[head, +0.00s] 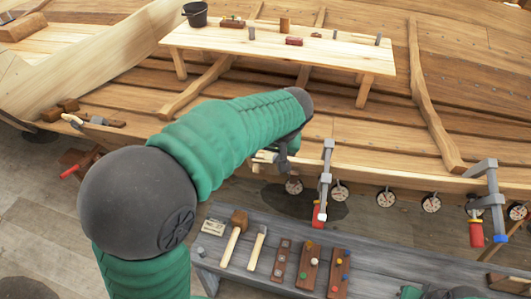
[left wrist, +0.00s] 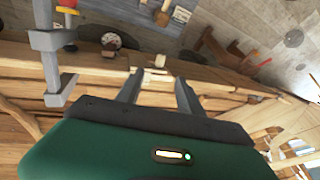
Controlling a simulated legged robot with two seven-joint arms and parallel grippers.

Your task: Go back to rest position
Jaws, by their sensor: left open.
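My left gripper (head: 280,160) shows beyond the end of my green left arm, by the top edge of the hull's near side, partly hidden by the arm. In the left wrist view, its two grey fingers (left wrist: 158,92) are apart, with nothing clearly held between them. A small pale wooden piece (left wrist: 150,78) shows just beyond the fingertips; I cannot tell whether they touch it. A dark part with green beside it, apparently my right gripper (head: 452,293), shows at the bottom right edge of the head view, mostly cut off; its fingers cannot be made out.
A clamp (head: 325,180) with a red handle hangs on the hull edge just right of my left gripper; another clamp (head: 488,200) is farther right. A grey bench (head: 385,255) below holds a mallet (head: 234,236) and other tools. A pale plank table (head: 340,58) stands inside the hull.

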